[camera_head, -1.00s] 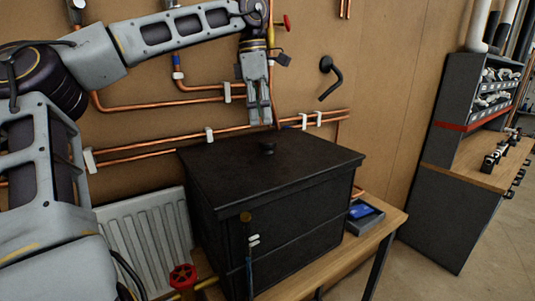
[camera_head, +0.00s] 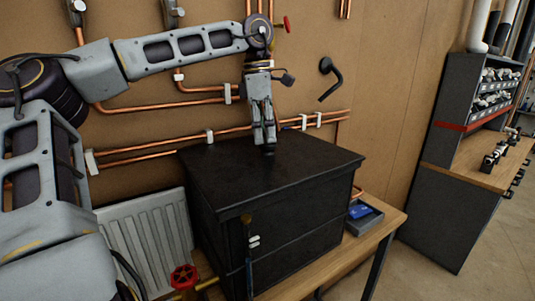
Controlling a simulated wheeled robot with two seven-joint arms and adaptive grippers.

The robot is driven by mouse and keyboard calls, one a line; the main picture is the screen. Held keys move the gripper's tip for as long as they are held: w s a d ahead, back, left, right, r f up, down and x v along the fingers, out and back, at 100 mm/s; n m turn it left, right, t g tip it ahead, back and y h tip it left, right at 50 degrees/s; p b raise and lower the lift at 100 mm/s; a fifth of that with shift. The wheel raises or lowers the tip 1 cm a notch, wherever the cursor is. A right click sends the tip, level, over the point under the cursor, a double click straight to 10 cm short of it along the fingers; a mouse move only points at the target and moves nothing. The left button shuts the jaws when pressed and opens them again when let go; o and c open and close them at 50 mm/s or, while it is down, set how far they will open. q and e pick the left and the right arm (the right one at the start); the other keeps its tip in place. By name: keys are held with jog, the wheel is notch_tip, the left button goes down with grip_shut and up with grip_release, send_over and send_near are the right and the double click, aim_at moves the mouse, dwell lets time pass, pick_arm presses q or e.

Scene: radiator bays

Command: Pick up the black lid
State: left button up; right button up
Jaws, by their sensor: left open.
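The black lid (camera_head: 300,171) lies flat on top of a large black box (camera_head: 290,245) on a wooden bench. A small round knob stands up from the middle of the lid; my fingers now largely hide it. My left gripper (camera_head: 268,150) points straight down over the lid, with its fingertips at the knob. It is open; I cannot tell whether the fingers touch the knob. My right gripper does not show.
Copper pipes (camera_head: 165,107) run along the wall close behind the box. A white radiator (camera_head: 145,238) and a red valve wheel (camera_head: 184,277) are at the left. A grey tray (camera_head: 365,216) with a blue thing sits right of the box.

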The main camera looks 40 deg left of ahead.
pick_arm(q)
jog(key=shift+w+d+f, duration=0.15)
jog(key=shift+f, duration=1.2)
jog(key=shift+c, duration=0.4)
jog(key=c, duration=1.4)
jog(key=shift+r, duration=0.15)
jog(key=shift+r+b, duration=0.35)
jog(key=shift+r, duration=4.55)
